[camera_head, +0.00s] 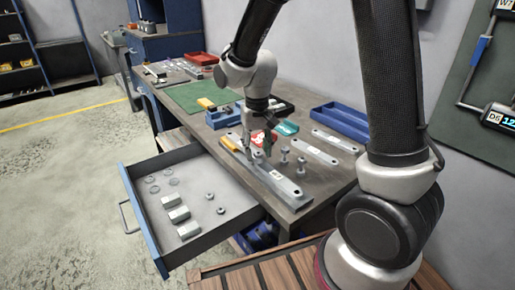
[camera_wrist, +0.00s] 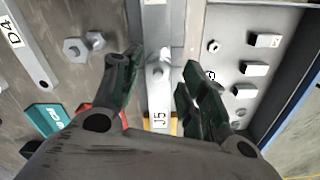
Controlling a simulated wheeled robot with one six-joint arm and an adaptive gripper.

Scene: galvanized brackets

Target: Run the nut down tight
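A long grey metal bracket lies on the workbench; its label reads J5 in the wrist view (camera_wrist: 160,105), and it also shows in the head view (camera_head: 283,186). My gripper (camera_head: 258,154) is pointed down over this bracket. In the wrist view its two dark fingers (camera_wrist: 158,82) are apart, one on each side of the bracket, with nothing clearly gripped. A small bright stud-like or nut-like shape (camera_wrist: 160,71) sits on the bracket between the fingers; I cannot tell whether a nut is on it. Loose nuts (camera_wrist: 213,47) lie in the open drawer.
Two upright bolts (camera_head: 284,156) stand right of the bracket, near another bracket (camera_head: 314,152). The open drawer (camera_head: 152,237) holds washers, nuts and pale blocks (camera_head: 179,214).

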